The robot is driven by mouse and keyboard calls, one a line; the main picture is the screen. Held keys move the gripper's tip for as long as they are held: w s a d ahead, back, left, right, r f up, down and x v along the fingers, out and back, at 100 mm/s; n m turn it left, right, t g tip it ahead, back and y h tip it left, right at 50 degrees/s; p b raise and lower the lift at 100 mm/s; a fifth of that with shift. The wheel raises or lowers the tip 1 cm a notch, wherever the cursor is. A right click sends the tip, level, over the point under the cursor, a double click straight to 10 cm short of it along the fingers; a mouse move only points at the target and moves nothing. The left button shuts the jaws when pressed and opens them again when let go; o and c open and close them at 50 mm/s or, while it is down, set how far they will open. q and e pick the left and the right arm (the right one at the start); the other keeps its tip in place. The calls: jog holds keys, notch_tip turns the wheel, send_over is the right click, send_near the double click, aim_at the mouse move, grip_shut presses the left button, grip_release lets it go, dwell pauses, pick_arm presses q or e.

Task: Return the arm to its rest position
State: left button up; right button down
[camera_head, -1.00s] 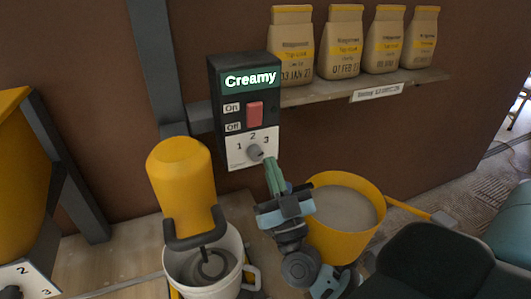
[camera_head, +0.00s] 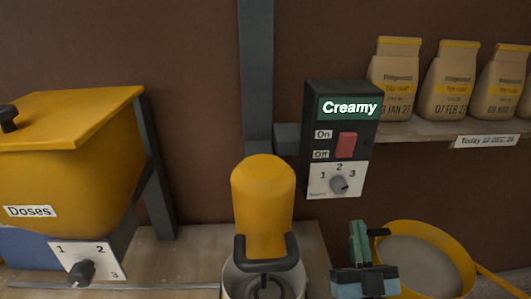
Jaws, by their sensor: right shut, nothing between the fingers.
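My right gripper (camera_head: 360,245) is at the lower right, its greenish fingers together and pointing up. It is empty and stands below the control box (camera_head: 309,142), apart from the dial (camera_head: 338,185). The gripper partly covers the left side of a yellow bucket (camera_head: 455,260) holding a grey-white mix. The rest of my right arm is below the picture edge. My left gripper is not in view.
A yellow mixer (camera_head: 263,205) stands over a white bucket (camera_head: 231,284). At left is a yellow hopper (camera_head: 60,155) marked "Doses" with a numbered dial (camera_head: 81,272). Several paper bags (camera_head: 447,85) stand on a shelf (camera_head: 425,131) at upper right.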

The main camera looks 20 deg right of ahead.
jog(key=s+a+f+n+g+y+p, duration=0.25)
jog(key=s+a+f+g+y, duration=0.2)
jog(key=f, duration=0.35)
jog(key=s+a+f+n+g+y+p, duration=0.1)
jog(key=s+a+f+n+g+y, duration=0.3)
jog(key=f, duration=0.5)
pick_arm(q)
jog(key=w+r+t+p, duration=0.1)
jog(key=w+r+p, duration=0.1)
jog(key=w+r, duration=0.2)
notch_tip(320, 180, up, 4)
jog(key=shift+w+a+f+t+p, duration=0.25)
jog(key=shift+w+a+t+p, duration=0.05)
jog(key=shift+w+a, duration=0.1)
pick_arm(e)
jog(key=s+f+m+g, duration=0.2)
jog(key=s+f+g, duration=0.6)
jog(key=s+f, duration=0.5)
jog(key=s, duration=0.3)
jog(key=shift+d+f+h, duration=0.35)
